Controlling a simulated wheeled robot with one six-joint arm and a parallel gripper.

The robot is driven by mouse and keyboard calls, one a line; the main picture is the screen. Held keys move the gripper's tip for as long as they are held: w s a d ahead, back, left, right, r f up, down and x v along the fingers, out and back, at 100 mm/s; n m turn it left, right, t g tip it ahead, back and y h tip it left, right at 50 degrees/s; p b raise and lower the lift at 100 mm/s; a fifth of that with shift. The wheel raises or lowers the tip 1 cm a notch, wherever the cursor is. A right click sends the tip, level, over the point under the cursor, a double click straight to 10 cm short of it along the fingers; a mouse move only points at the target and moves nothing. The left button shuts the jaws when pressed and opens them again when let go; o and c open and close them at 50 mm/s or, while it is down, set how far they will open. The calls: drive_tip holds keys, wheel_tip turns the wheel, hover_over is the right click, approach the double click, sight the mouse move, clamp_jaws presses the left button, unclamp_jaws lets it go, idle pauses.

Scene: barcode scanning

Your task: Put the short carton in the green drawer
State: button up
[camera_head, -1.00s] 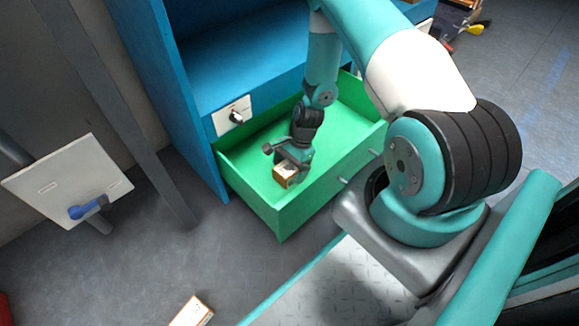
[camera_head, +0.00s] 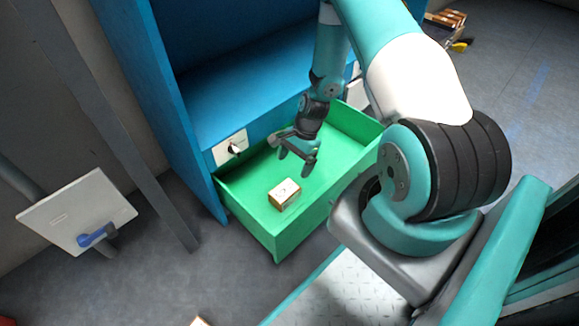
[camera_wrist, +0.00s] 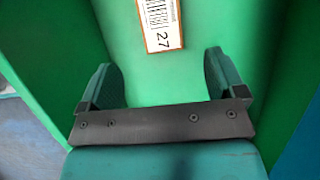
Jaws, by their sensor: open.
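The short carton (camera_head: 284,194) is a small box with a pale top and brown side. It lies on the floor of the open green drawer (camera_head: 268,235), near the front left in the head view. My gripper (camera_head: 297,164) is open and empty above the drawer, behind the carton and apart from it. In the wrist view, the carton's labelled face (camera_wrist: 162,25) shows a barcode and the number 27 at the top edge, beyond the open fingers of my gripper (camera_wrist: 172,80). Part of the carton is cut off there.
The blue cabinet (camera_head: 215,95) stands behind the drawer, with a white latch plate (camera_head: 230,149) on its front. A panel with a blue handle (camera_head: 75,212) is at the left. Another box (camera_head: 199,321) shows at the bottom edge. The grey floor between is clear.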

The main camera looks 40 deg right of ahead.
drive_tip(key=w+a+r+n, duration=0.1)
drive_tip(key=a+r+n, duration=0.55)
drive_tip(key=r, duration=0.55)
drive_tip(key=w+a+r+n, duration=0.1)
drive_tip(key=a+r+n, duration=0.4)
drive_tip(key=a+r, duration=0.5)
drive_tip(key=s+a+r+n, duration=0.4)
drive_tip(key=s+r+n, duration=0.2)
drive_tip(key=s+r, duration=0.2)
drive_tip(key=s+a+r+n, duration=0.4)
drive_tip(key=s+r+n, duration=0.3)
drive_tip(key=s, duration=0.3)
drive_tip(key=shift+a+r, duration=0.3)
drive_tip(key=shift+r, duration=0.55)
drive_tip(key=shift+s, duration=0.1)
